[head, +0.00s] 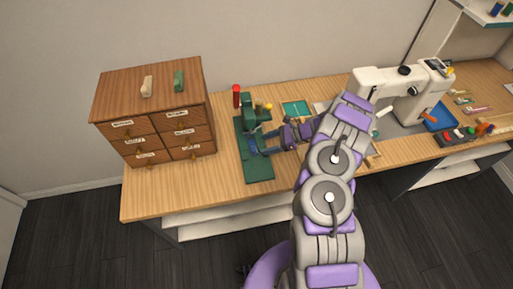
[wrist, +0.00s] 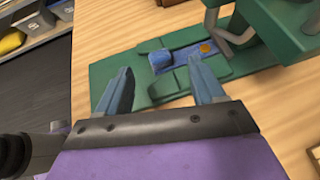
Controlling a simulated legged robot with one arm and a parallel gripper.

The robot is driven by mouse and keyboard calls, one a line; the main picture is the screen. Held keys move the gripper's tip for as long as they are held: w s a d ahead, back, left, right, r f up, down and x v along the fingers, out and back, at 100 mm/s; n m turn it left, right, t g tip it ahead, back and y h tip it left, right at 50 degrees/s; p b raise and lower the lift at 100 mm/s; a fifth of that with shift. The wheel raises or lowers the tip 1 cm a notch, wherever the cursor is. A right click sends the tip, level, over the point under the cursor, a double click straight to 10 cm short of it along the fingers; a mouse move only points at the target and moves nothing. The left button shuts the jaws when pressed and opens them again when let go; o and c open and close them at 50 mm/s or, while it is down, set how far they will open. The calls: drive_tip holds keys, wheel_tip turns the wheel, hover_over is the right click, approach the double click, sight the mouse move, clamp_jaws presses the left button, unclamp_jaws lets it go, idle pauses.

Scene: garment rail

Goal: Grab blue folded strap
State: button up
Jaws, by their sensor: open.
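The blue folded strap (wrist: 162,60) lies on a green base (wrist: 103,72) in the wrist view, with its folded end toward my gripper. Its far part runs back under a green machine, where a small orange patch shows on it. My gripper (wrist: 165,78) is open and empty, with its two blue-grey fingers apart. The strap's folded end appears between and just beyond the fingertips; I cannot tell the height gap. In the head view, my gripper (head: 263,146) is over the green base (head: 259,172), and the strap there is too small or hidden to make out.
The green machine (head: 247,108) stands over the base at the back. A wooden drawer cabinet (head: 150,85) stands at left, and a white sewing machine (head: 385,84) at right. Bare tabletop (head: 222,185) lies between the cabinet and the base.

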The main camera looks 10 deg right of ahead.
sight(254, 148)
drive_tip(key=b+x, duration=0.1)
drive_tip(key=x, duration=0.5)
drive_tip(key=shift+a+f, duration=0.1)
drive_tip(key=shift+a, duration=0.15)
drive_tip(key=shift+f, duration=0.15)
drive_tip(key=shift+d, duration=0.55)
drive_tip(key=shift+c, duration=0.3)
drive_tip(key=shift+a, duration=0.75)
drive_tip(key=c, duration=0.6)
drive_tip(key=shift+d, duration=0.35)
drive_tip(key=c, duration=0.5)
